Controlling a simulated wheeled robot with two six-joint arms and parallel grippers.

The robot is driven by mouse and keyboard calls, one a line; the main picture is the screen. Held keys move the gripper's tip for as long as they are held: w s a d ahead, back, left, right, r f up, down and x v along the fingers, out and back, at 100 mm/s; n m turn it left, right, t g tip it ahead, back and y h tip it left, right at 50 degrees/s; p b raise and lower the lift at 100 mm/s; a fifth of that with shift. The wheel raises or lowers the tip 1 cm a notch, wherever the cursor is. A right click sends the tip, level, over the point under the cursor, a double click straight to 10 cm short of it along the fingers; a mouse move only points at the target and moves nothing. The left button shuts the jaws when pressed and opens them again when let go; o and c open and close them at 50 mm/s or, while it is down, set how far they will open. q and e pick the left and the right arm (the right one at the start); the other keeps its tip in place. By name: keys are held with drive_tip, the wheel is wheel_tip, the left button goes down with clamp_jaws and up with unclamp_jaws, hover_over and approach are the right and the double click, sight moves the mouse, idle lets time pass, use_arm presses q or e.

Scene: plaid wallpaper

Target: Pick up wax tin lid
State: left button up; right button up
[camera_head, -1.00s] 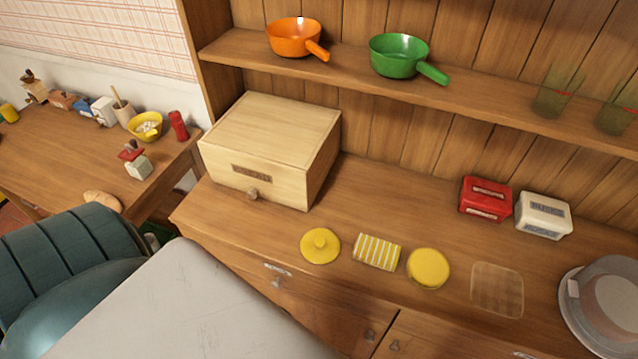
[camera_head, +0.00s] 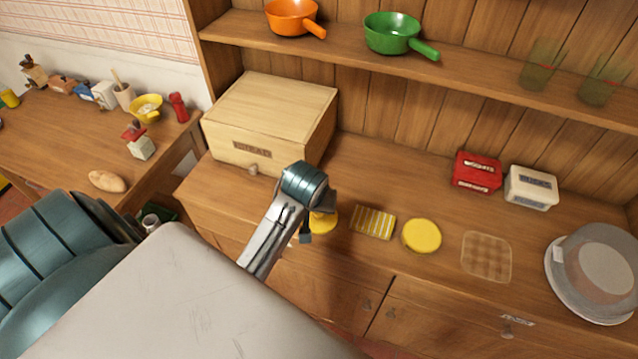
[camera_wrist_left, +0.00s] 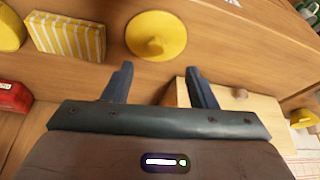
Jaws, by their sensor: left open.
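A round yellow lid with a raised knob (camera_head: 323,223) lies on the wooden counter, partly hidden by my left gripper (camera_head: 316,220). The lid shows whole in the left wrist view (camera_wrist_left: 156,36), just beyond the open, empty fingers of my left gripper (camera_wrist_left: 158,70). A flat yellow disc (camera_head: 421,236) lies further right on the counter, and its edge shows in the left wrist view (camera_wrist_left: 9,28). I cannot tell for certain which of these is the wax tin lid. My right gripper is not in view.
A yellow-striped block (camera_head: 373,222) lies between the lid and disc. A wooden bread box (camera_head: 272,112) stands behind my left gripper. Red (camera_head: 477,172) and white (camera_head: 531,187) tins stand at the back right. A domed dish (camera_head: 598,272) sits at the far right.

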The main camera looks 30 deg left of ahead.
use_arm(q)
drive_tip(key=p, duration=0.1)
hover_over(319, 215)
drive_tip(key=s, duration=0.2)
wheel_tip(319, 215, down, 4)
drive_tip(key=shift+d+f, duration=0.1)
drive_tip(key=shift+f, duration=0.1)
drive_tip(key=shift+w+f+p, duration=0.35)
drive_tip(key=shift+f+p, duration=0.05)
drive_tip(key=shift+p, duration=0.25)
drive_tip(key=p+x, duration=0.1)
drive_tip(key=x, duration=0.2)
drive_tip(key=shift+w, duration=0.2)
drive_tip(key=shift+w+f, duration=0.15)
drive_tip(key=shift+f, duration=0.4)
drive_tip(key=c, duration=1.1)
drive_tip(key=shift+o, duration=0.2)
drive_tip(key=shift+r, duration=0.15)
